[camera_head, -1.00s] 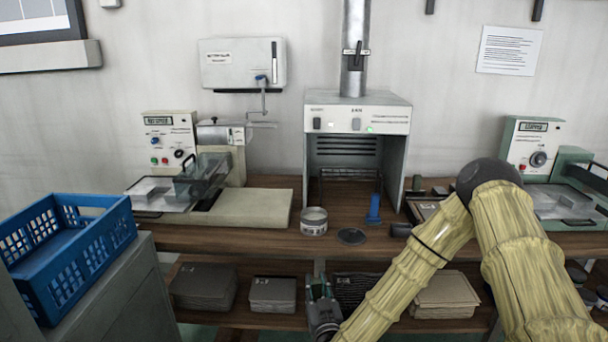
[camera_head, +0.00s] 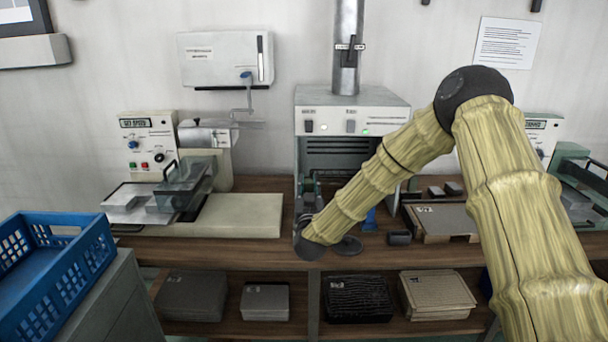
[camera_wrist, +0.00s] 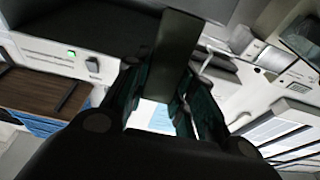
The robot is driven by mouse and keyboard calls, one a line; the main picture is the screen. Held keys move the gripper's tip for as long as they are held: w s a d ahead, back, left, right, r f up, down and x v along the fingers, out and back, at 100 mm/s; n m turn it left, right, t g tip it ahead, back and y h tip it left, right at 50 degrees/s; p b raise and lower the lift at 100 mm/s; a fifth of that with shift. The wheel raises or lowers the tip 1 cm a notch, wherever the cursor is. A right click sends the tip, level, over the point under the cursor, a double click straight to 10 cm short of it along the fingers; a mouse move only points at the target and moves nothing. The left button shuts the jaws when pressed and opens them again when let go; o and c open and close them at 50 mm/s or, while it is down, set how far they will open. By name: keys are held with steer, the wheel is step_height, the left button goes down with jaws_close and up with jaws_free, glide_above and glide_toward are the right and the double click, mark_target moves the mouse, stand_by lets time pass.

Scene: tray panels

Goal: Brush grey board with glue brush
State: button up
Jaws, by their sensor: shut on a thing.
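My gripper (camera_wrist: 165,78) is shut on a dark grey-green flat piece (camera_wrist: 174,42) in the wrist view. I cannot tell whether this is the glue brush. In the head view my gripper (camera_head: 312,188) is mostly hidden behind my wrist, in front of the hooded unit's opening. A grey board (camera_head: 446,219) with a white label lies in a shallow wooden frame on the bench, right of the hooded unit. It is apart from my gripper. A blue upright thing (camera_head: 369,222) stands under the hood, partly covered by my arm.
A round dark disc (camera_head: 347,246) lies near the bench's front edge, with a small dark block (camera_head: 399,238) to its right. The hooded unit (camera_head: 352,112) stands behind my forearm. A blue crate (camera_head: 75,265) is at left. Board stacks (camera_head: 265,303) fill the lower shelf.

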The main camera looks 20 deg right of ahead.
steer(key=shift+w+d+r, duration=0.2)
steer(key=shift+w+r, duration=0.4)
steer(key=shift+a+f+b, duration=0.25)
steer(key=shift+f+b, duration=0.1)
steer(key=shift+f, duration=0.25)
steer(key=shift+f+b, duration=2.35)
steer(key=shift+f, duration=2)
steer(key=shift+r+p, duration=2.2)
steer(key=shift+r, duration=2.35)
